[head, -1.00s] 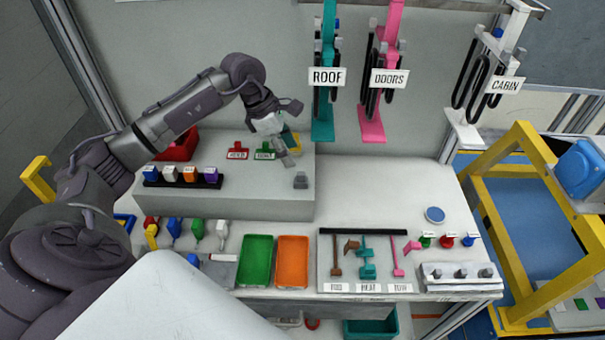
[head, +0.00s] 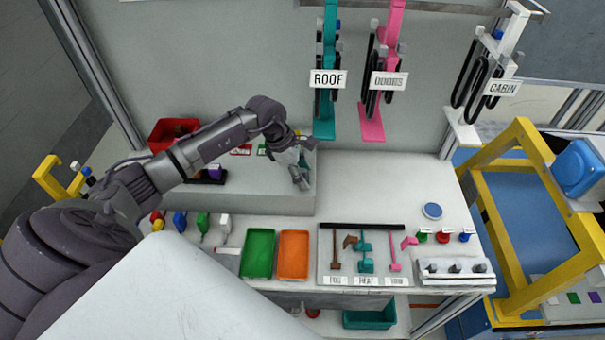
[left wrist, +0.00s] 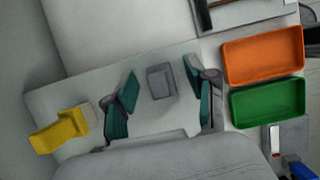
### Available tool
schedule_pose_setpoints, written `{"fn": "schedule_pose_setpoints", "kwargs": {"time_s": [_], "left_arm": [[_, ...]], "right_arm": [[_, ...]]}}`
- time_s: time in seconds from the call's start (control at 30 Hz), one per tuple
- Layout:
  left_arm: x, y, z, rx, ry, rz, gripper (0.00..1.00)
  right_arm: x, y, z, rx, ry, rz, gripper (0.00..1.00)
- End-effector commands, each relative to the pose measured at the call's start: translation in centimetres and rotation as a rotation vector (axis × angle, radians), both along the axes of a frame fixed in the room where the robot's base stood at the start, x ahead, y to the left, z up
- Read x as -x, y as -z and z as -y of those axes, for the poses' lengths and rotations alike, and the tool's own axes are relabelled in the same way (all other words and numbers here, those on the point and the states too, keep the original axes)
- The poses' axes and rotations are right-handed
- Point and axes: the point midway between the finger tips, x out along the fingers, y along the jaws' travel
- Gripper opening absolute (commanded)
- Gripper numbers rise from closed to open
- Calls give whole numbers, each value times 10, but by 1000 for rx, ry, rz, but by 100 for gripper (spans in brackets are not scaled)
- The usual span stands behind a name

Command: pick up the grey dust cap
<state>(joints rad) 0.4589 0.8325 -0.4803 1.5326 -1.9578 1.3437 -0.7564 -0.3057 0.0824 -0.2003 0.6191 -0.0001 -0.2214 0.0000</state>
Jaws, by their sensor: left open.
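The grey dust cap (left wrist: 161,82) is a small grey block on the light grey raised step (head: 265,203). In the left wrist view it lies between the two teal-padded fingers of my left gripper (left wrist: 160,80), with a gap on each side. The left gripper is open and empty. In the head view the left gripper (head: 300,180) is over the right end of the step and hides the cap. How high the fingertips are above the step is hard to tell. My right gripper is not in view.
A yellow part (left wrist: 60,130) lies beside the left gripper on the step. A green tray (head: 258,253) and an orange tray (head: 293,255) stand on the bench in front. A red bin (head: 170,132) is at the back left. The bench right of the step is mostly clear.

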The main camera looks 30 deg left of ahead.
Motion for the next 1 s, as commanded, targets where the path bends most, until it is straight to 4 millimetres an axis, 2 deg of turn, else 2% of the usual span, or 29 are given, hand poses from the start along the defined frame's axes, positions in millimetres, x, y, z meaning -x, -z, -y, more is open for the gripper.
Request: {"fn": "schedule_pose_setpoints", "kwargs": {"time_s": [0.03, 0.27, 0.73, 0.87, 0.97, 1.0], "left_arm": [[0, 0, 0, 0, 0, 0, 51], [0, 0, 0, 0, 0, 0, 13], [-1, -6, -1, -1, -1, 2, 12], [-1, -19, -1, -1, 0, 4, 12], [-1, -37, -1, -3, 0, 6, 12], [1, -43, 5, -2, 5, 5, 12]], "right_arm": [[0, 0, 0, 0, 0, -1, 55], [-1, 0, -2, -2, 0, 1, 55], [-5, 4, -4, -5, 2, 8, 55], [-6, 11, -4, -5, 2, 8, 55], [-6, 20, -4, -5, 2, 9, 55], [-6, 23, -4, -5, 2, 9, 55]]}}
